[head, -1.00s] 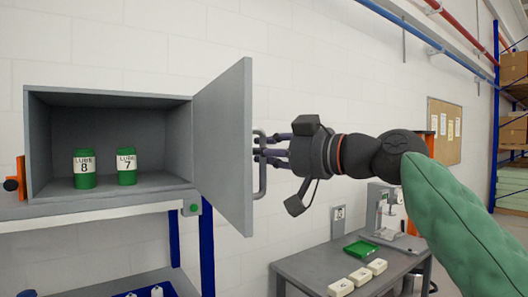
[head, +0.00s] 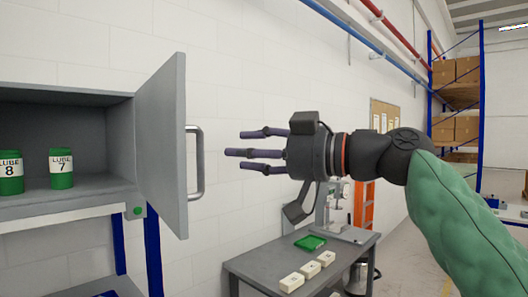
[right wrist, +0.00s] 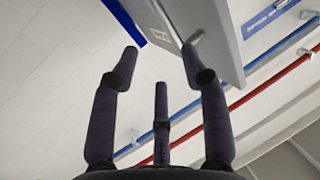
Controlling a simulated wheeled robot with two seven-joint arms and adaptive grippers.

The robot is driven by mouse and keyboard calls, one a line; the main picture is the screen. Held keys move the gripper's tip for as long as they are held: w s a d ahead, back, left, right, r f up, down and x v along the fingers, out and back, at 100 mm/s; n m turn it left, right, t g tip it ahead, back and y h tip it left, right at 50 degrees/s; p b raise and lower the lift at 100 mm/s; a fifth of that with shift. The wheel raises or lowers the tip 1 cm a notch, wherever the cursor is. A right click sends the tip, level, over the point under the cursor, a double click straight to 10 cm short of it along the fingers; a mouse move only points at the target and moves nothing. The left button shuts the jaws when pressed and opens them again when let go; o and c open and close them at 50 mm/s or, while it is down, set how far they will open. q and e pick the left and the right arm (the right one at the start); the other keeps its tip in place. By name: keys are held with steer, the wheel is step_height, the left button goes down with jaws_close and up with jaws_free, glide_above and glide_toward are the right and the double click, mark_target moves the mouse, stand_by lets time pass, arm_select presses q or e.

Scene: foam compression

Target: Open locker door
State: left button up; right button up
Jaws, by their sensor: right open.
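The grey locker (head: 75,150) stands at the left in the head view. Its door (head: 162,145) is swung wide open and sticks out toward me. The door's bar handle (head: 199,162) is on its right edge. My right gripper (head: 245,145) is open and empty, to the right of the handle and apart from it, fingers pointing left. In the right wrist view, the door (right wrist: 212,35) shows beyond the spread fingers (right wrist: 160,70), with the handle (right wrist: 195,39) near the right finger. My left gripper is not in view.
Two green lube cans, 8 (head: 9,173) and 7 (head: 61,168), stand inside the locker. A grey table (head: 260,268) at lower centre holds a green tray (head: 310,243), white boxes (head: 308,270) and a machine (head: 335,215). Open space lies between handle and gripper.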

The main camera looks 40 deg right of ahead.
steer(key=shift+v, duration=1.4)
